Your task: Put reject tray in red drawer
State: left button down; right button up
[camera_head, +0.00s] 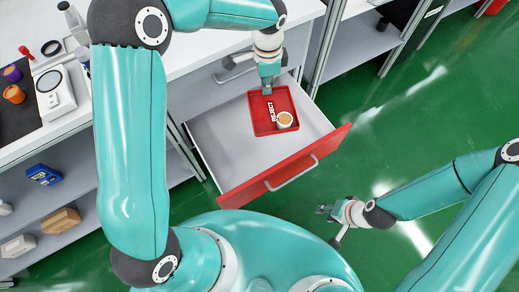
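The red drawer (262,183) is pulled out from the white bench, with a red front and a light grey inside. The red reject tray (262,124), with white REJECT lettering, is inside the drawer near its back right. A small round cup with a pale top (284,120) stands in the tray's front right corner. My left gripper (267,88) points down at the tray's back edge; its fingers overlap the rim, and I cannot tell whether they grip it. My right gripper (329,225) is empty, its fingers apart, over the floor in front of the drawer.
A white scale (54,92) and orange and purple pots (13,93) stand at the left. Shelves below hold a blue item (43,174) and boxes. Green floor (420,110) is open at the right.

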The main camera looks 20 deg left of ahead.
pick_arm(q)
jog(key=f+m+b, duration=0.4)
jog(key=f+b, duration=0.4)
jog(key=f, duration=0.3)
jog(key=w+f+m+b, duration=0.1)
jog(key=f+m+b, duration=0.4)
jog(key=f+b, duration=0.3)
jog(key=d+f+m+b, duration=0.1)
jog(key=f+m+b, duration=0.3)
jog(key=f+b, duration=0.4)
jog(key=shift+w+f+m, duration=0.2)
jog(key=shift+f, duration=1.35)
jog(key=shift+w+f+m, duration=0.2)
jog(key=shift+f, duration=1.3)
jog(key=shift+w+d+r, duration=0.15)
jog(key=shift+w, duration=0.25)
jog(key=shift+w+d+b, duration=0.25)
jog(key=shift+w, duration=0.5)
jog(key=shift+w+d+b, duration=0.25)
jog(key=shift+w, duration=0.45)
jog(key=shift+f+b, duration=0.5)
jog(key=shift+f, duration=0.1)
jog(key=c, duration=1.3)
grip_release()
